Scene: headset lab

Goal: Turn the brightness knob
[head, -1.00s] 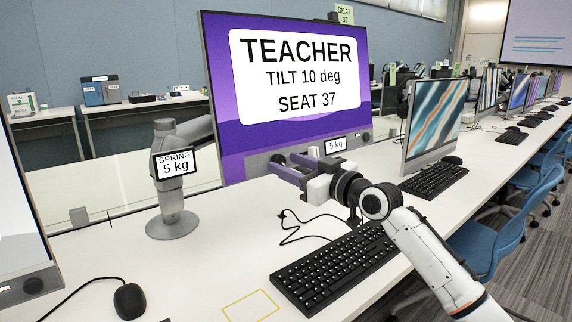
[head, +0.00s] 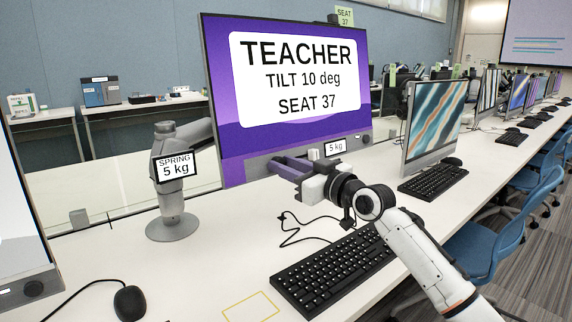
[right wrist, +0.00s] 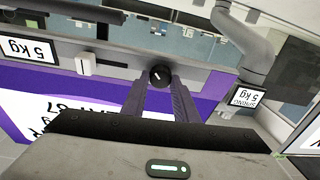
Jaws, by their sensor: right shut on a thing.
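The brightness knob (right wrist: 159,75) is a small round dark knob with a light mark, set in the grey strip below the purple TEACHER screen (head: 225,120). In the right wrist view, which is upside down, it sits between the tips of my right gripper's purple fingers (right wrist: 159,80). In the head view my right gripper (head: 279,164) reaches to the left part of that strip and is shut on the knob, which its fingers hide there. A second dark round part (head: 366,137) shows at the strip's right end. My left gripper is not in view.
A grey monitor arm (head: 172,215) marked SPRING 5 kg stands left of the screen. A keyboard (head: 320,275) and a loose black cable (head: 290,232) lie below my right arm. A mouse (head: 129,302) lies at the left. Another monitor (head: 433,120) stands to the right.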

